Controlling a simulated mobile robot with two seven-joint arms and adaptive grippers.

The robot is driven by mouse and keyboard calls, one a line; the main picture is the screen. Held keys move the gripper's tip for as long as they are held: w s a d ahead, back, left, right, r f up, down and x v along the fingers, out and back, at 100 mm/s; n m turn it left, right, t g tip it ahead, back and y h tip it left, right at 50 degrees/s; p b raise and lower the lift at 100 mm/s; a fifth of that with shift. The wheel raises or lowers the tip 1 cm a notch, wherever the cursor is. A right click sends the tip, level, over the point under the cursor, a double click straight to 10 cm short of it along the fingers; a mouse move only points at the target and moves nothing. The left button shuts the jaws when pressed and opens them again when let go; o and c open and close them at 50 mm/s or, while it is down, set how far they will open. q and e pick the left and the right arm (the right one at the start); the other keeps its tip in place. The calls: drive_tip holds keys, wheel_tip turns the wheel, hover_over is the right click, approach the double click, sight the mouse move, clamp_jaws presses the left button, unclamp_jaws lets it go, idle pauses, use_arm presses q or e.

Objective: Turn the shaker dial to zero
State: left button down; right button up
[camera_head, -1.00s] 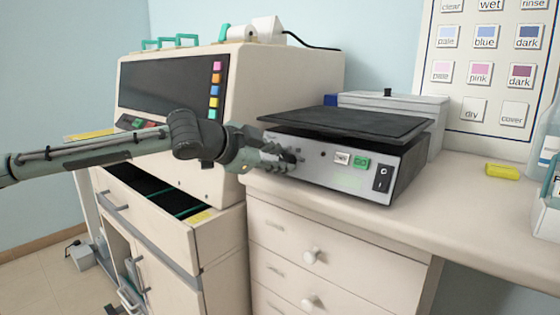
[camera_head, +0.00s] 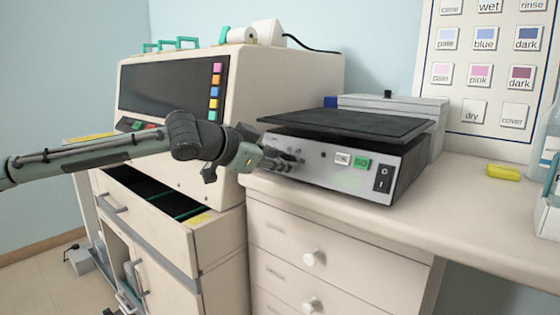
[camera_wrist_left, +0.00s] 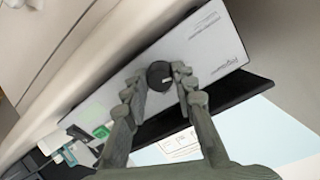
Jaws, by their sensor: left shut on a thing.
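The shaker (camera_head: 345,165) stands on the counter, a low grey box with a flat black platform (camera_head: 350,123) on top. Its dial (camera_wrist_left: 158,75) is a small dark round knob on the front panel, seen in the left wrist view. My left gripper (camera_head: 291,161) is at the left part of that panel and hides the dial in the head view. In the left wrist view my gripper (camera_wrist_left: 159,80) has one finger on each side of the dial and is shut on it. The dial's pointer and scale are too small to read. My right gripper is not in view.
A white button and a green button (camera_head: 362,163) and a black rocker switch (camera_head: 383,179) sit right of the dial. A large cream machine (camera_head: 290,75) stands close on the left, above an open drawer (camera_head: 165,212). A yellow block (camera_head: 503,172) lies on clear counter at right.

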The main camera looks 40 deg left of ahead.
use_arm(q)
drive_tip(key=c, duration=1.2)
unclamp_jaws()
drive_tip(key=v, duration=1.2)
